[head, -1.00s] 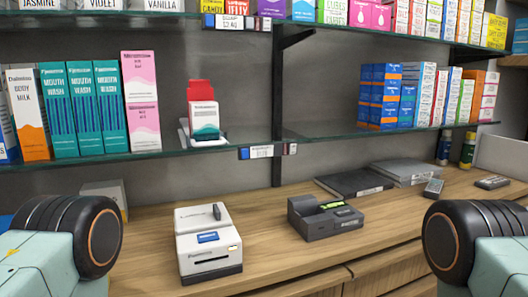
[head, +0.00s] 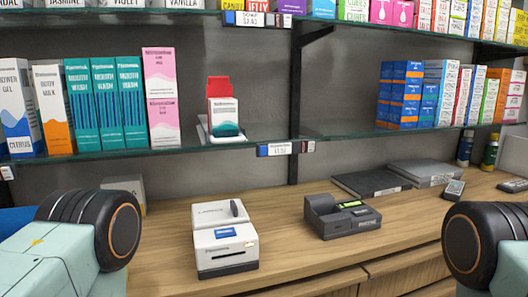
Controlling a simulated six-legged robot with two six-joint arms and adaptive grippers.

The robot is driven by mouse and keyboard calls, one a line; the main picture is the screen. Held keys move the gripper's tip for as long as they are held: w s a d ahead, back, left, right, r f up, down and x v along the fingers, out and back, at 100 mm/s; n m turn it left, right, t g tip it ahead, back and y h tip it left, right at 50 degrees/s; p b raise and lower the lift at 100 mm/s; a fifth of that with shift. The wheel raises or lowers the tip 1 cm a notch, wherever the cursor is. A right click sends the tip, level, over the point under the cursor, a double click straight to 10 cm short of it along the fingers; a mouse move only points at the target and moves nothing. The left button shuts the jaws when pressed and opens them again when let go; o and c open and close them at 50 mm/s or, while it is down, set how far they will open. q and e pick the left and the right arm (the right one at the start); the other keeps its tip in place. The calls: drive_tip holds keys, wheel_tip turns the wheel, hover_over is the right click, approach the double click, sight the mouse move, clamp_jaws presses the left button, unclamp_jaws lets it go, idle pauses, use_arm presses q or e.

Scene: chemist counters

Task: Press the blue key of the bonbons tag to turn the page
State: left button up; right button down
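Two shelf tags with coloured end keys are in the head view. One tag (head: 287,148) is on the middle shelf's front edge, with a blue key (head: 263,150) at its left end and a reddish key at its right. Another tag (head: 257,19) is on the top shelf's edge below the candy and jelly boxes, with a blue key (head: 230,17) at its left end. The print is too small to tell which is the bonbons tag. Parts of my two arms show at the lower left and lower right, but neither gripper is in view.
A white label printer (head: 225,240) and a dark grey card terminal (head: 342,217) stand on the wooden counter (head: 290,258). Flat dark and grey cases (head: 372,184) lie behind. Bare counter lies between printer and terminal.

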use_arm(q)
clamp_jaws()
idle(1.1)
